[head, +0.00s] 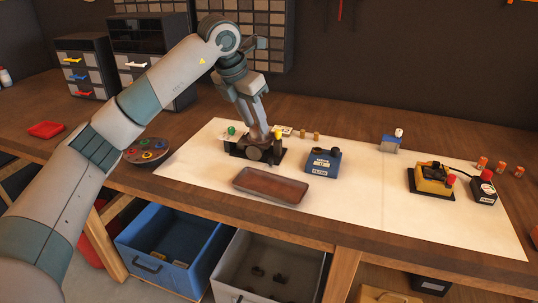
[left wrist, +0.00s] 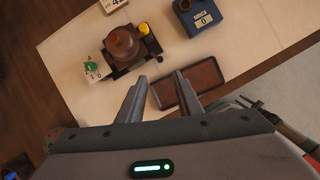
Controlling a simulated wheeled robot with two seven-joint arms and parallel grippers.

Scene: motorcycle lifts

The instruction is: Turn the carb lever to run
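The carburetor (head: 256,152) stands on a dark base on the white mat, partly hidden behind my left gripper in the head view. In the left wrist view the carburetor (left wrist: 122,44) is a brown round body. A green knob (head: 231,130) sits at a small white marked card on one side, and a yellow knob (head: 278,134) on the other; I cannot tell surely which is the carb lever. My left gripper (head: 260,128) hangs above the carburetor. In the left wrist view its fingers (left wrist: 160,80) are apart with nothing between them. My right gripper is not in view.
A brown tray (head: 270,186) lies in front of the carburetor, and a blue box (head: 323,162) stands to its right. A yellow device (head: 433,180) and a dark box with a red knob (head: 484,187) are farther right. The mat (head: 390,225) is clear at the front right.

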